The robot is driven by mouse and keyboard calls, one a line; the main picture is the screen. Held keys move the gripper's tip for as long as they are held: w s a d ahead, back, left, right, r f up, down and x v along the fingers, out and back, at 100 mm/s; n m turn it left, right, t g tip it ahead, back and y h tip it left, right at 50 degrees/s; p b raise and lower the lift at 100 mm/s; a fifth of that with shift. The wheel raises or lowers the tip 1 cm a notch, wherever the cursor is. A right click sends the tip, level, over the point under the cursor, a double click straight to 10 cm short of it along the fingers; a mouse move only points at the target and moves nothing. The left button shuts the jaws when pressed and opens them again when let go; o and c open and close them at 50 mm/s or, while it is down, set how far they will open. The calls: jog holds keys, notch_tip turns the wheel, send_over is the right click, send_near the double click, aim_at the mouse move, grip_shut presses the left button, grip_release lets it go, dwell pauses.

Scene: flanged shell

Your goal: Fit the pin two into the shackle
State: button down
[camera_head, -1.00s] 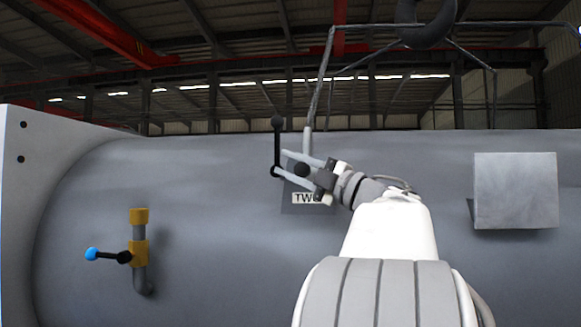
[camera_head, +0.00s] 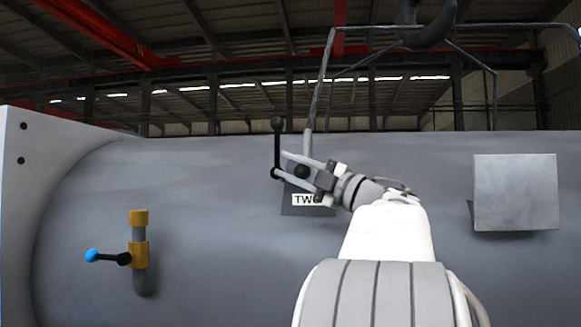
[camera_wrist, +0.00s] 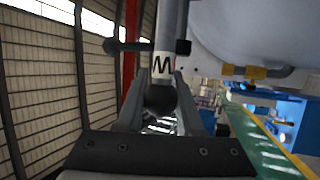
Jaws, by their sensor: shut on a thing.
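My gripper (camera_head: 284,164) is in front of the grey shell, left of the picture's middle, with its fingers pointing left. It is shut on pin two, whose dark round knob (camera_wrist: 160,98) sits between the fingers in the wrist view. Beyond it is a white band with a letter like M or W on a grey shaft. A dark crossbar with a ball end (camera_wrist: 115,46) is there too; in the head view a black upright bar (camera_head: 277,145) stands at the fingertips. I cannot tell the shackle clearly; a grey post (camera_head: 307,143) hangs at the sling's lower end.
A dark plate marked TWO (camera_head: 308,200) is on the shell behind my gripper. A valve (camera_head: 139,250) with yellow bands and a blue-ended lever is at left. A grey box (camera_head: 515,191) is at right. A dark hook (camera_head: 425,22) hangs above with slings.

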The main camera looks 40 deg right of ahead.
jog(key=shift+w+d, duration=0.3)
jog(key=shift+d, duration=0.15)
jog(key=shift+w+d+p, duration=0.2)
jog(key=shift+d+p, duration=0.05)
jog(key=shift+p, duration=0.15)
jog(key=shift+w+d+r+p, duration=0.1)
jog(key=shift+w+d+p, duration=0.6)
jog(key=shift+d, duration=0.2)
jog(key=shift+s+a+b, duration=0.1)
jog(key=shift+b, duration=0.2)
jog(key=shift+s+a+b, duration=0.55)
jog(key=shift+a+b, duration=0.05)
jog(key=shift+a, duration=0.1)
jog(key=shift+s+a+b, duration=0.5)
jog(key=shift+a+b, duration=0.1)
jog(key=shift+a, duration=0.1)
dwell(1.1)
jog(key=shift+w+d, duration=0.15)
jog(key=shift+d, duration=0.05)
jog(key=shift+w+d, duration=0.2)
jog(key=shift+d, duration=0.1)
